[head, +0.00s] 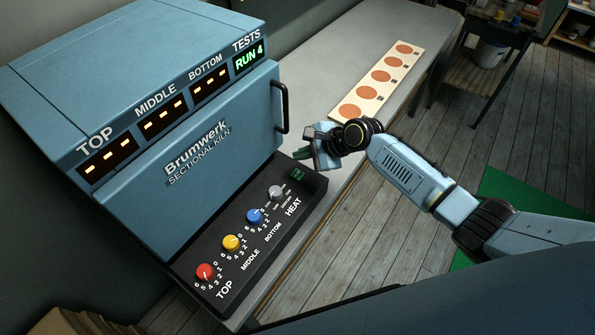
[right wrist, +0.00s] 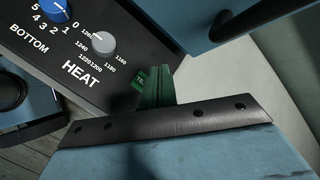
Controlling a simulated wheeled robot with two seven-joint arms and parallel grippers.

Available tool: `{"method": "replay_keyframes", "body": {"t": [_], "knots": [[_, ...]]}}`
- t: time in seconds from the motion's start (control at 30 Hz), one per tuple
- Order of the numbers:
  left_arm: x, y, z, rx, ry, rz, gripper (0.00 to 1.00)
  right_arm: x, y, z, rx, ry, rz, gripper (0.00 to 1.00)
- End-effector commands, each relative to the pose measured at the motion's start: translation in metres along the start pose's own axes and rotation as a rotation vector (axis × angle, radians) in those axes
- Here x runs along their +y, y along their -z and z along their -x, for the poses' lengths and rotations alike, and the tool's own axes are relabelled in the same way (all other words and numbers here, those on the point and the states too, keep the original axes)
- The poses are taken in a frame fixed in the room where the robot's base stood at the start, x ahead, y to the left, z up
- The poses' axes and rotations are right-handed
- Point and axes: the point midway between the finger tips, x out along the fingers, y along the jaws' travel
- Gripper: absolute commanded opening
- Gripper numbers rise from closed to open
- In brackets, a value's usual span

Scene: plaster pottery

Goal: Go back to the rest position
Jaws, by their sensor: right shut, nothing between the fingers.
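My right gripper (head: 302,155) is shut and empty, just above the right end of the kiln's control panel (head: 315,190). Its dark green fingers also show in the right wrist view (right wrist: 160,88). They are close to the small green button (head: 297,174), which they partly cover in the wrist view (right wrist: 139,79). I cannot tell whether they touch it. My right arm reaches in from the right, over the table edge. My left gripper is not in view.
The blue kiln (head: 190,150) has its door shut; its tests display (head: 249,57) reads RUN 4. Red (head: 205,271), yellow (head: 231,242), blue (head: 254,216) and grey (head: 276,192) knobs line the panel. A board with several orange discs (head: 377,80) lies on the grey table (head: 330,60).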

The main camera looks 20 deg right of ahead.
Motion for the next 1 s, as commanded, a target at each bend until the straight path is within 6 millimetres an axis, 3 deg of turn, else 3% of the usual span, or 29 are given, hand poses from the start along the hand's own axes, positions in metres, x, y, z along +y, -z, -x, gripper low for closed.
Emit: {"method": "replay_keyframes", "body": {"t": [0.53,0.67,0.77,0.9,1.0], "knots": [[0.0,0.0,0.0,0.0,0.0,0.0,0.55,0.007,-0.004,-0.001,-0.002,-0.01,0.031,0.0],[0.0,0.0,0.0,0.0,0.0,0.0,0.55,0.044,-0.021,-0.002,-0.007,-0.057,0.222,0.0],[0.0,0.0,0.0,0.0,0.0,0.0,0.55,0.088,-0.04,0.006,-0.003,-0.109,0.485,0.0],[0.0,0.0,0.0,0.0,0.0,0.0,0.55,0.145,-0.056,0.035,0.035,-0.19,0.884,0.0],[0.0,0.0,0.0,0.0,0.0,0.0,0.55,0.174,-0.058,0.064,0.077,-0.258,1.118,0.0]]}}
